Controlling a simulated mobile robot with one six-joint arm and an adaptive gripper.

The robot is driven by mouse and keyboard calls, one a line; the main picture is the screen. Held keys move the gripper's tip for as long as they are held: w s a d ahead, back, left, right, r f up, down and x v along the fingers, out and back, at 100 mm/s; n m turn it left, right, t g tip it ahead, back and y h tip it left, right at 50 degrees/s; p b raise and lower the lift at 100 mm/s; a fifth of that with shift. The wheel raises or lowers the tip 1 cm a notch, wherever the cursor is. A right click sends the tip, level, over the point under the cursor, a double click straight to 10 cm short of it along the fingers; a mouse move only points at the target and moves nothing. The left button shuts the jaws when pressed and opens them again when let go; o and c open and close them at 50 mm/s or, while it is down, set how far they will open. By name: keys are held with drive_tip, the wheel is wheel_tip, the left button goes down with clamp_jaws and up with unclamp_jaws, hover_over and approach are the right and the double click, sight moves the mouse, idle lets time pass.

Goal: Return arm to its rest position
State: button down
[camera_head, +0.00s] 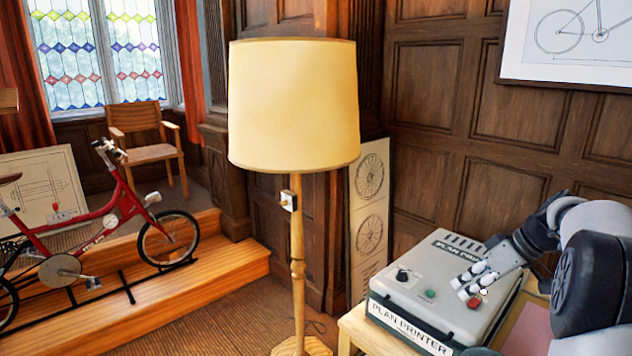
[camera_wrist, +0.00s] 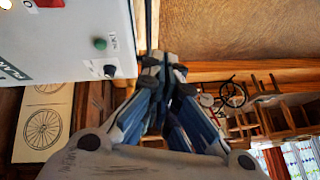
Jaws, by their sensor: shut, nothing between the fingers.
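My gripper (camera_head: 469,276) comes in from the right in the head view and appears over the right part of the plan printer's top. Its fingers are shut with nothing between them. In the wrist view my gripper (camera_wrist: 164,62) shows with its fingertips drawn together, beside the printer's edge in the picture. The plan printer (camera_head: 395,312) is a pale grey box with a dark base and a printed label. It carries a black knob, a green button and a red button; the printer also fills the upper left of the wrist view (camera_wrist: 70,45). I cannot tell whether the fingers touch it.
The printer stands on a light wooden table (camera_head: 352,333). A floor lamp (camera_head: 293,105) with a cream shade stands left of it. A red bicycle (camera_head: 95,225) stands on a wooden platform (camera_head: 215,255) at left. A wheel drawing panel (camera_head: 369,210) leans behind.

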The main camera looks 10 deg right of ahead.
drive_tip(key=s+a+r+m+h, duration=0.1)
drive_tip(key=s+a+r, duration=0.15)
drive_tip(key=a, duration=0.45)
drive_tip(key=s+a+r+g+h, duration=0.1)
drive_tip(key=s+a+r, duration=0.1)
drive_tip(key=s+a, duration=0.35)
drive_tip(key=s+a+r+m+h, duration=0.1)
drive_tip(key=s+a+r, duration=0.15)
drive_tip(key=a, duration=0.65)
drive_tip(key=s+a+f+m, duration=0.1)
drive_tip(key=s+a, duration=0.3)
drive_tip(key=s, duration=0.4)
drive_tip(key=s+a+f+m+h, duration=0.1)
drive_tip(key=s+a+f, duration=0.3)
drive_tip(key=s, duration=0.5)
drive_tip(key=shift+a+f+t+h, duration=0.15)
drive_tip(key=shift+a+t+h, duration=0.15)
drive_tip(key=shift+t, duration=0.1)
drive_tip(key=c, duration=2.4)
unclamp_jaws()
